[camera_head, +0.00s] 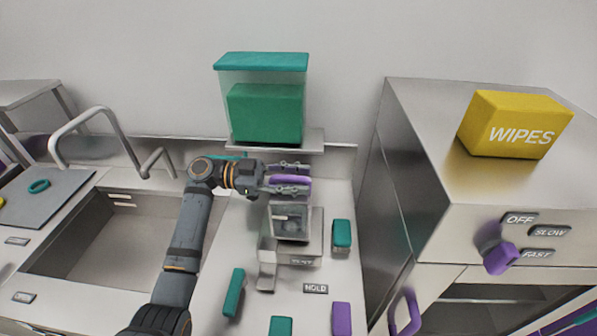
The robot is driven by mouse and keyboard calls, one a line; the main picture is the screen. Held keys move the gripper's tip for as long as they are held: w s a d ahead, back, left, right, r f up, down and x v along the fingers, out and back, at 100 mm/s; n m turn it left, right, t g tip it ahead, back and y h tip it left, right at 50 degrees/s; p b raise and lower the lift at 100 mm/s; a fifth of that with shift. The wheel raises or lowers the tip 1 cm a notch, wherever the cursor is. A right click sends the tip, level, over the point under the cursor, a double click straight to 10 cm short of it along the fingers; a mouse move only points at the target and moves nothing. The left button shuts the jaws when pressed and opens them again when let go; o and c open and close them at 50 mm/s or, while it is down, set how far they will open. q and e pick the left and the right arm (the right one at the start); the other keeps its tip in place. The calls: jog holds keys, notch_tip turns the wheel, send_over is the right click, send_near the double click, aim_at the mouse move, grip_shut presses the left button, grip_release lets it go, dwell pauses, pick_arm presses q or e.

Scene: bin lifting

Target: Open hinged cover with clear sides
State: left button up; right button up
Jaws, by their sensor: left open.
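A small box-like cover (290,222) with see-through sides stands on a pale base (268,250) on the counter. A purple bar-shaped handle (291,180) is at its top. The cover looks closed, though my gripper hides part of its top. My left gripper (288,179) reaches in from the left at the handle. Its fingers are apart, one above and one below the purple bar in the picture. I cannot tell whether they touch it. My right gripper is not in view.
Behind is a clear case with a teal lid (262,61) and a green block (265,113) inside. A sink (105,235) lies left. A steel cabinet (410,170) with a yellow wipes box (515,125) stands right. Several teal and purple blocks lie around the base.

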pick_arm(q)
jog(key=shift+d, duration=0.15)
grip_shut()
dwell(0.4)
jog(key=shift+w+r+b, duration=0.15)
jog(key=shift+w+b, duration=0.3)
jog(key=shift+b, duration=0.15)
jog(key=shift+w+r+n+b, duration=0.5)
jog(key=shift+w+n+b, duration=0.65)
jog(key=shift+w+b, duration=0.6)
jog(key=shift+w+r+n+b, duration=0.45)
jog(key=shift+w+n+b, duration=0.8)
jog(key=shift+w, duration=0.85)
jog(key=shift+w+r+n+b, duration=0.5)
jog(key=shift+w+n+b, duration=0.6)
jog(key=shift+w+b, duration=0.7)
jog(key=shift+w, duration=0.15)
